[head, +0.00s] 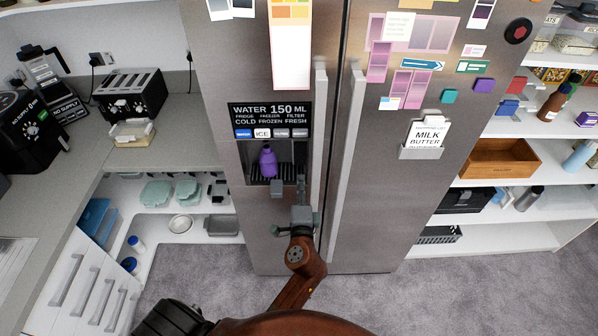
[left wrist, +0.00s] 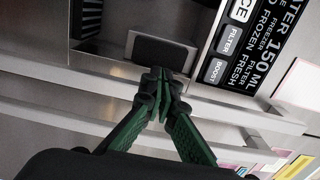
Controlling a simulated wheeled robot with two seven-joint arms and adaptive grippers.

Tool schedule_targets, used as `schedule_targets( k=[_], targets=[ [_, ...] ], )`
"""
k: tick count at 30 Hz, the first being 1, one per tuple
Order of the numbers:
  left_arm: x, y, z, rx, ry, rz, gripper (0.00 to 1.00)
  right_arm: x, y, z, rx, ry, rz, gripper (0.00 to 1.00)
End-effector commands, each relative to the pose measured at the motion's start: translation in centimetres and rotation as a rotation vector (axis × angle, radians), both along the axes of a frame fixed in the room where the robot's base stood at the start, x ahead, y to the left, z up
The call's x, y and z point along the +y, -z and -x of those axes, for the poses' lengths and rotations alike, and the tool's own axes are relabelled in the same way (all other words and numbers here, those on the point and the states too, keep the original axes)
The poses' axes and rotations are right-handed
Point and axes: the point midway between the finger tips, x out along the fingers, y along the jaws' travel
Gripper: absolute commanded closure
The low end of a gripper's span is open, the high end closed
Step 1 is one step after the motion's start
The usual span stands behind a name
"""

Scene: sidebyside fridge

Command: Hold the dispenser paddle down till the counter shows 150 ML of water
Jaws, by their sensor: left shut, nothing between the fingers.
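The dispenser display (head: 270,113) on the fridge's left door reads WATER 150 ML; the same 150 ML shows rotated in the left wrist view (left wrist: 262,52). Below it, a purple bottle (head: 267,162) stands upright in the recess on the slatted tray (head: 262,178). A dark grey square paddle (left wrist: 163,50) shows in the left wrist view, beside the buttons. My left gripper (head: 301,181) is shut and empty in front of the recess's right side. Its fingertips (left wrist: 161,76) overlap the paddle's near edge; I cannot tell whether they touch it. My right gripper is not in view.
Two long vertical door handles (head: 320,150) (head: 346,165) stand just right of my left gripper. A counter with a toaster (head: 130,93) is at left. Shelves with a wooden box (head: 500,158) are at right. Grey carpet (head: 400,300) in front is clear.

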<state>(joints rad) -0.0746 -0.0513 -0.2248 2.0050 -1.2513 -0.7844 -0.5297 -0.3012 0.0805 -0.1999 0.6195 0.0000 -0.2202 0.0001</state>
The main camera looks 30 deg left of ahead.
Motion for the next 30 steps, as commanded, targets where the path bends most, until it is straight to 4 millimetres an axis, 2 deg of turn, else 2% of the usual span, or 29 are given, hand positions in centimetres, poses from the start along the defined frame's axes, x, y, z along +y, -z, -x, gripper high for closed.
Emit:
schedule_targets(
  k=[3, 8, 25, 28, 30],
  targets=[
    [-0.8, 0.2, 1.4, 0.002, 0.000, 0.001, 1.00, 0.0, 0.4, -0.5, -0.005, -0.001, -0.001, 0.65],
    [-1.3, 0.0, 2.3, 0.000, -0.001, 0.000, 1.00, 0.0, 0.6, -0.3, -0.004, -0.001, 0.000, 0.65],
    [-1.3, 0.1, 2.4, 0.002, -0.001, 0.000, 1.00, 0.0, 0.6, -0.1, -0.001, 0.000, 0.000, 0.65],
    [-1.5, 1.7, 1.9, 0.023, 0.013, 0.014, 1.00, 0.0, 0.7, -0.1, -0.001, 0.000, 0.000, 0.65],
    [-2.0, 4.3, 1.2, 0.054, 0.035, 0.038, 1.00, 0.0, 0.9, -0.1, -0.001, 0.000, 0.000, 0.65]
  ],
)
